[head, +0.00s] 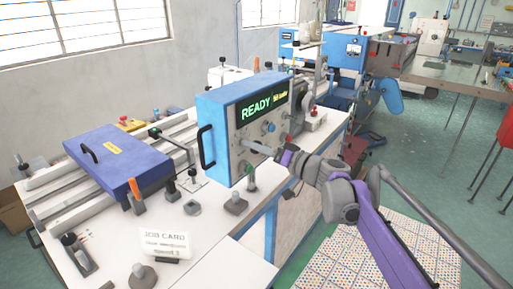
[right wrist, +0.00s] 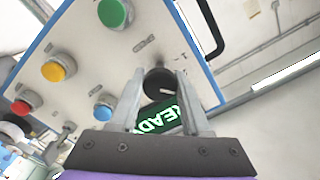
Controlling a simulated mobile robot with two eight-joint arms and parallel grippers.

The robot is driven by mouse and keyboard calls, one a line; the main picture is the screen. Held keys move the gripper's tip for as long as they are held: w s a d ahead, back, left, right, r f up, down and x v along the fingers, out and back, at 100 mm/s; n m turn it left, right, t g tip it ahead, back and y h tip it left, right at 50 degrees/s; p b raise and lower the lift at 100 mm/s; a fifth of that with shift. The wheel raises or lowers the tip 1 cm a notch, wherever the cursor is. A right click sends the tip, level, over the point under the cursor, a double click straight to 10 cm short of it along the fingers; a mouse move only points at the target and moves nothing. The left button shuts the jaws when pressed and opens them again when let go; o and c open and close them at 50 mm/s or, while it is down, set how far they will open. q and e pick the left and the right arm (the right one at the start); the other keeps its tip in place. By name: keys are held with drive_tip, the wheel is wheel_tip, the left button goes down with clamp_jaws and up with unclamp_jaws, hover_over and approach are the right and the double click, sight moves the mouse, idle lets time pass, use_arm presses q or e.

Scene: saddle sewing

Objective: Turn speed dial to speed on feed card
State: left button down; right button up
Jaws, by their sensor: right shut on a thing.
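The blue and white control box (head: 222,110) stands on the sewing bench, its green display (head: 257,107) reading READY. My right gripper (head: 252,146) reaches the box's front panel from the right. In the right wrist view its two fingers stand on either side of a black dial (right wrist: 158,80) with a pale pointer mark, and are shut on it. The dial's scale is too small to read. The white job card (head: 165,243) stands in a dark holder at the bench front; its last line seems to say speed 3, blurred. My left gripper is not in view.
Green, yellow, red and blue buttons (right wrist: 112,12) sit on the same panel near the dial. A blue case (head: 118,160) lies on rails at left. Several small knobs and tools stand on the bench between the card and the box. A patterned mat (head: 365,255) lies on the floor.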

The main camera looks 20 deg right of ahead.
clamp_jaws()
drive_tip(key=m+p, duration=0.1)
drive_tip(key=m, duration=0.2)
drive_tip(key=shift+r+p, duration=0.1)
drive_tip(key=shift+p, duration=0.25)
drive_tip(key=shift+m+p, duration=0.8)
drive_tip(key=shift+m, duration=1.5)
drive_tip(key=o, duration=1)
unclamp_jaws()
drive_tip(key=shift+o, duration=0.2)
